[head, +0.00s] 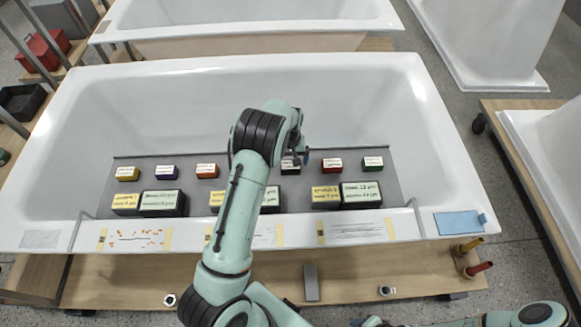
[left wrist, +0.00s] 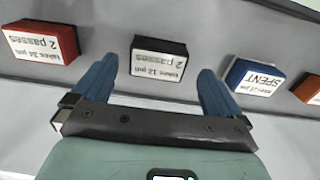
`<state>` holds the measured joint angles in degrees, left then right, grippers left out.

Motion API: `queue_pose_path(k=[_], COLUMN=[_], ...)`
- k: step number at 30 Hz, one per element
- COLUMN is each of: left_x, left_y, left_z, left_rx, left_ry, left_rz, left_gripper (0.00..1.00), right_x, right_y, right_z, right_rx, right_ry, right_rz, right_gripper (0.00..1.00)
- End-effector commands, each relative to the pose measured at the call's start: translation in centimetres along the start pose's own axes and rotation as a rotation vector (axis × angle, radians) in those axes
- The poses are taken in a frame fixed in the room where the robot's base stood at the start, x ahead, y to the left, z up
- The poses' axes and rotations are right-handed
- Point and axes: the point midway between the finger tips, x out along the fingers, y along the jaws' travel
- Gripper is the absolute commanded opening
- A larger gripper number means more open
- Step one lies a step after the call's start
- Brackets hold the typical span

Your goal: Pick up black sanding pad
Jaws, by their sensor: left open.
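The black sanding pad (head: 289,164) is a small block with a white label on the grey mat inside the near tub, partly hidden by my left arm in the head view. In the left wrist view the black pad (left wrist: 158,60) lies ahead, between the two blue fingers, its label reading "2 passes". My left gripper (head: 301,155) is open and empty, above the mat at the pad. No contact with the pad shows. My right gripper is out of view; only part of my right arm shows at the bottom right.
A red block (head: 331,165) and a blue-sided block marked SPENT (left wrist: 256,78) flank the pad in the wrist view. Larger yellow-topped (head: 326,196) and green-topped (head: 361,194) blocks stand in the nearer row. The tub's rim (head: 440,190) surrounds the mat (head: 240,170).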

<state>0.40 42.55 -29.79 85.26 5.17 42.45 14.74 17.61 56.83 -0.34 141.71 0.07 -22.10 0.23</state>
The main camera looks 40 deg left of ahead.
Motion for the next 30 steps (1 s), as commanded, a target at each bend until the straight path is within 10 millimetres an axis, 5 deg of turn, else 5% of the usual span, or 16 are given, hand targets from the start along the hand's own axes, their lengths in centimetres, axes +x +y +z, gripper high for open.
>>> queue_pose_path(k=[7, 16, 17, 21, 30], left_x=[3.6, 4.3, 4.3, 4.3, 4.2], left_y=[0.2, 0.2, 0.2, 0.2, 0.2], left_z=[-0.2, -0.2, -0.2, -0.2, -0.2], left_rx=[0.0, 0.0, 0.0, 0.0, 0.0], left_ry=[-0.002, 0.0, 0.0, 0.0, 0.001], left_rz=[-0.001, 0.001, 0.001, 0.001, 0.001], left_gripper=[1.0, 1.0, 0.97, 0.51, 0.5], right_x=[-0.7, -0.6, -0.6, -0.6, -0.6], right_y=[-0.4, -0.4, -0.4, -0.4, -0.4], right_z=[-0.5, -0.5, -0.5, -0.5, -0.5], right_rx=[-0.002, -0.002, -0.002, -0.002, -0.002], right_ry=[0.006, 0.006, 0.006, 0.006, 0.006], right_rz=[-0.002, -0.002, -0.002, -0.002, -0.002], right_gripper=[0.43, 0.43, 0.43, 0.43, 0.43])
